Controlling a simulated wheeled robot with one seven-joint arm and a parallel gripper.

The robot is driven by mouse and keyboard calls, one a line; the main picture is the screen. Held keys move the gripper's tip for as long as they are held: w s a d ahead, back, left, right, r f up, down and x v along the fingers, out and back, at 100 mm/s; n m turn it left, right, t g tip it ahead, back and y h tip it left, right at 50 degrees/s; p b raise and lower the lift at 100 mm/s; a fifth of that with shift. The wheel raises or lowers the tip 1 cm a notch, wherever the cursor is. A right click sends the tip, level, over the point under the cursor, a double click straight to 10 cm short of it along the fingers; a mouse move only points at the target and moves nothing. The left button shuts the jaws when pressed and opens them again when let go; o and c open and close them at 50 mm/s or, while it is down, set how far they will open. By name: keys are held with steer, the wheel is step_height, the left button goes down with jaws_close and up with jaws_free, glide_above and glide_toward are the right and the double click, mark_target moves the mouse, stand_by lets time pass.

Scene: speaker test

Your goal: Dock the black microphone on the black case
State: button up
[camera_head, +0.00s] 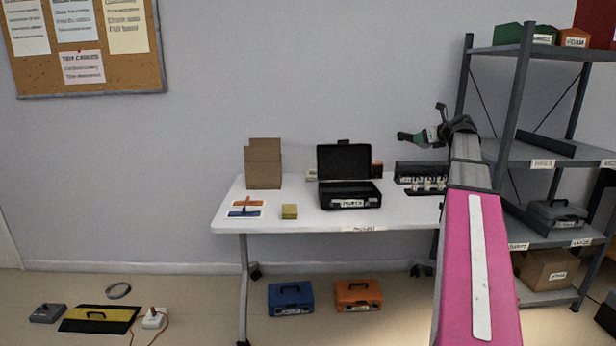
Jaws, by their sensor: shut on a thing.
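The black case (348,196) stands open on the white table, its lid upright at the back and a white label on its front. My gripper (438,124) is raised in front of the wall, above and right of the case. It is shut on a dark, elongated thing with a grey-green part, which I take to be the black microphone (406,136). It points left, roughly level, and is clear of the case. The gripper and my arm hide part of it, and its fine detail is too small to tell.
The white table (280,222) also holds a cardboard box (263,165), a yellow block (290,212), coloured cards and a dark rack (420,178) of small pieces right of the case. A grey shelf unit (519,90) stands at right. Blue (290,298) and orange (358,295) cases lie below.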

steer(key=s+a+f+n+g+y, duration=0.2)
steer(key=s+a+f+n, duration=0.1)
steer(key=s+a+f, duration=0.7)
steer(key=s+a+f+n+g+y, duration=0.2)
steer(key=s+a+f, duration=0.9)
steer(key=f, duration=0.7)
steer(key=a+n+y, duration=0.1)
steer(key=a, duration=0.2)
steer(key=shift+a+y, duration=0.3)
steer(key=shift+a, duration=0.05)
